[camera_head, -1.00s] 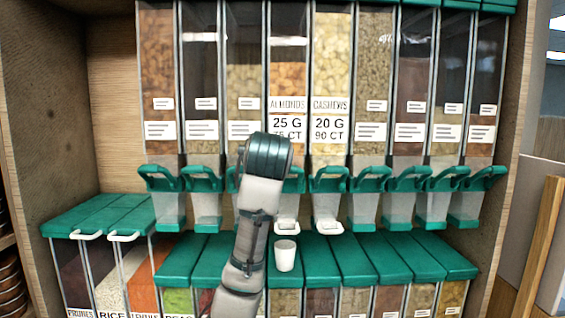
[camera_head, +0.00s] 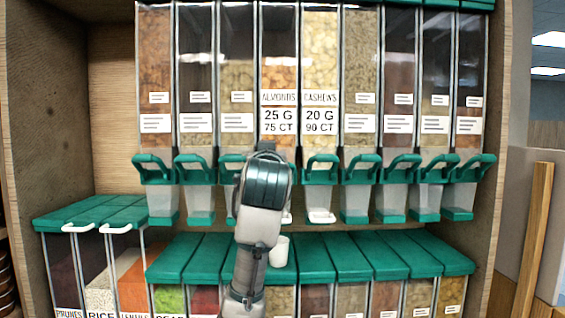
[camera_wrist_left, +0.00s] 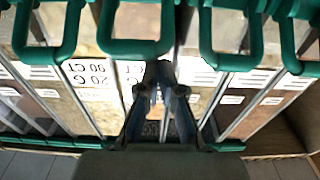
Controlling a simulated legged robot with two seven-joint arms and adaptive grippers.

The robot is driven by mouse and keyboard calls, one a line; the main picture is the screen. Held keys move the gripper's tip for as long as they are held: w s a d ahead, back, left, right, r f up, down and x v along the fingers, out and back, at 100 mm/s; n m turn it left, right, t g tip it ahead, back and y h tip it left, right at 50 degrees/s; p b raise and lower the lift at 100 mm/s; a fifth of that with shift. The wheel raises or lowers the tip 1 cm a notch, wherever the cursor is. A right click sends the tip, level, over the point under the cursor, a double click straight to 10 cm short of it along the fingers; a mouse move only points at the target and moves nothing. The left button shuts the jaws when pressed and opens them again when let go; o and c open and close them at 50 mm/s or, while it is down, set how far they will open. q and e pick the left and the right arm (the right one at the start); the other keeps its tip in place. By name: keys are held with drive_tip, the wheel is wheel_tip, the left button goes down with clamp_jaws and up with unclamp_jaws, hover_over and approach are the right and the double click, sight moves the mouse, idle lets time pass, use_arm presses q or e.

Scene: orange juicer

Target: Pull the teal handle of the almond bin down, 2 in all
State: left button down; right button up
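The almond bin (camera_head: 278,75) is in the middle of the upper row in the head view, labelled ALMONDS, 25 G, 75 CT. My left arm covers its teal handle there. In the left wrist view, which is upside down, the almond handle (camera_wrist_left: 136,46) seems to be the loop just left of centre at the top. My left gripper (camera_wrist_left: 160,72) points toward the bin fronts, its fingertips close together with nothing seen between them. It appears beside the loop, and I cannot tell whether it touches. My right gripper is in neither view.
The cashew bin (camera_head: 320,70) and its teal handle (camera_head: 321,168) are just right of the almond bin. A white cup (camera_head: 280,251) stands below, partly behind my arm. Teal-lidded lower bins (camera_head: 350,256) run beneath. Wooden side walls (camera_head: 505,130) close in the shelf.

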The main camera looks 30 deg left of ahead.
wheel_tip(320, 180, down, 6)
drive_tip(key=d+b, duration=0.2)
drive_tip(key=b, duration=0.4)
use_arm(q)
wheel_tip(320, 180, down, 6)
drive_tip(key=d+t+y+b, duration=0.1)
drive_tip(key=d+t+y, duration=0.1)
drive_tip(key=t, duration=0.1)
drive_tip(key=shift+d+r+t, duration=0.25)
drive_tip(key=shift+d+t, duration=0.05)
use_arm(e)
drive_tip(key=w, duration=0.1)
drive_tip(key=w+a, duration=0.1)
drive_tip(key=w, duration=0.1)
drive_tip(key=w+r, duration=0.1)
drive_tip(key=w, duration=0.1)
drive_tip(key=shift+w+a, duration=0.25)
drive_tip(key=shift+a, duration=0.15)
use_arm(q)
drive_tip(key=shift+w, duration=0.1)
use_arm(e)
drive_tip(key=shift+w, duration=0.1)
